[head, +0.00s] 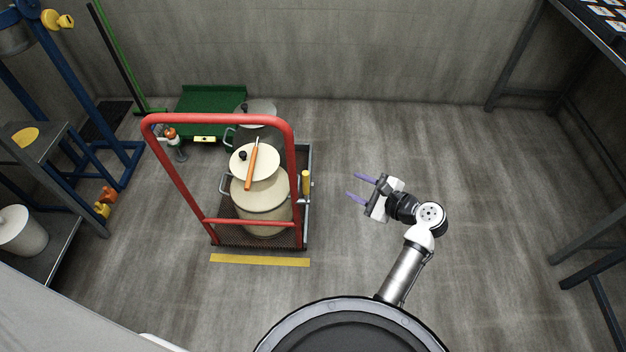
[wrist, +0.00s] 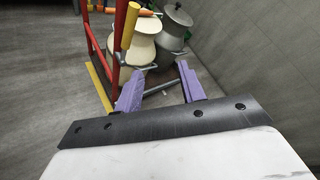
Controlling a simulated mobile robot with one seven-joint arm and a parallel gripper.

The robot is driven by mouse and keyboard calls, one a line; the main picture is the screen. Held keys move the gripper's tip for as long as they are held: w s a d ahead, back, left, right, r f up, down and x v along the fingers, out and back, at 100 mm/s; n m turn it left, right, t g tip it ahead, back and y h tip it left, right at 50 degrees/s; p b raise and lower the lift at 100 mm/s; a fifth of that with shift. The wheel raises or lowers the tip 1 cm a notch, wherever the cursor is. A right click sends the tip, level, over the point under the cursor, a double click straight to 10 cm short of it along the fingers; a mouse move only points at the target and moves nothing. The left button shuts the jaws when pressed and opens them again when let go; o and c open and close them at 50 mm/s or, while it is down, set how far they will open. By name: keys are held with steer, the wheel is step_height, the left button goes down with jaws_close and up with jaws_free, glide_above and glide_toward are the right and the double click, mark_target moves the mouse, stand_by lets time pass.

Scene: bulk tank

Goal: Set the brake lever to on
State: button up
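A short upright yellow handle (head: 306,182), which looks like the brake lever, is on the right side of the cart (head: 218,222) with the red push frame. It also shows in the wrist view as a yellow grip (wrist: 130,25), nearly upright with a slight tilt. I cannot tell its marked setting. My gripper (head: 361,189) is to the right of the handle, apart from it, with its purple fingers pointing left toward the cart. In the wrist view the fingers (wrist: 160,75) are spread, with nothing held between them.
The cart carries a cream can (head: 262,198) with an orange-handled tool (head: 252,163) on top. A grey can (head: 262,108) stands behind. A yellow floor strip (head: 260,260) lies in front of the cart. Floor around my gripper is clear. A dark table (head: 590,35) stands far right.

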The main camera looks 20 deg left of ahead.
mark_target(306, 183)
steer(key=s+f+m+y, duration=0.2)
steer(key=s+m+y, duration=0.2)
steer(key=s+m, duration=0.15)
steer(key=p+x, duration=0.1)
steer(key=x, duration=1.2)
steer(key=shift+a+g+p, duration=0.2)
steer(key=shift+g+p, duration=0.1)
steer(key=shift+w+r+m, duration=0.1)
steer(key=shift+w+m, duration=0.05)
steer(key=shift+m, duration=0.1)
steer(key=shift+c, duration=0.3)
jaws_close()
